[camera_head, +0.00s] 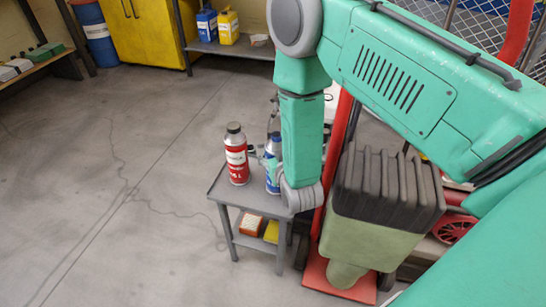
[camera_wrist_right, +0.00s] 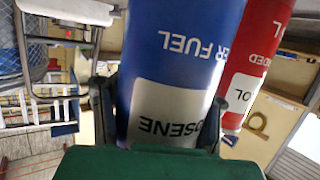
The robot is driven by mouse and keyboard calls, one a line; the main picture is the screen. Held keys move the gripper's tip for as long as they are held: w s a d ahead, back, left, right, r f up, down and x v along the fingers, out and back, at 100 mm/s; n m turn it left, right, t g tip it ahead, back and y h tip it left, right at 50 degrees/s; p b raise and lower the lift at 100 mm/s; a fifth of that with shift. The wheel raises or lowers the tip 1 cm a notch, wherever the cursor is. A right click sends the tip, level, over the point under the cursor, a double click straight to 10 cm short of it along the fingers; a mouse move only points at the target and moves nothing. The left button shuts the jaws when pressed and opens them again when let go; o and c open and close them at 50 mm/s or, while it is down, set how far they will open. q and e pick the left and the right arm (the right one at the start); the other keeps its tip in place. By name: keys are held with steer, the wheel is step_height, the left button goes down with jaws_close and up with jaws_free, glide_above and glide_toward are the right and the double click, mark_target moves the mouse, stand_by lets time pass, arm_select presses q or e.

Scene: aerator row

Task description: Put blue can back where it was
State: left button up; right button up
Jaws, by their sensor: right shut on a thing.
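The blue can (camera_head: 271,178) is upright at the small grey table (camera_head: 225,188), just right of a red can (camera_head: 237,155). My right arm partly hides it, and I cannot tell whether its base touches the top. My right gripper (camera_head: 270,160) is shut on the blue can. In the right wrist view the blue can (camera_wrist_right: 185,45) fills the middle between the fingers (camera_wrist_right: 160,115), its white label upside down. The red can (camera_wrist_right: 258,55) shows close beside it on the right. My left gripper is not in view.
An orange box (camera_head: 250,225) and a yellow item (camera_head: 271,232) lie on the table's lower shelf. A red hand truck (camera_head: 335,283) with a ribbed grey-green load (camera_head: 375,235) stands close on the right. The floor on the left is clear.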

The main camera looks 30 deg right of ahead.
steer(key=shift+d+f, duration=0.2)
steer(key=shift+d, duration=0.1)
steer(key=o, duration=1.5)
steer(key=shift+a, duration=0.1)
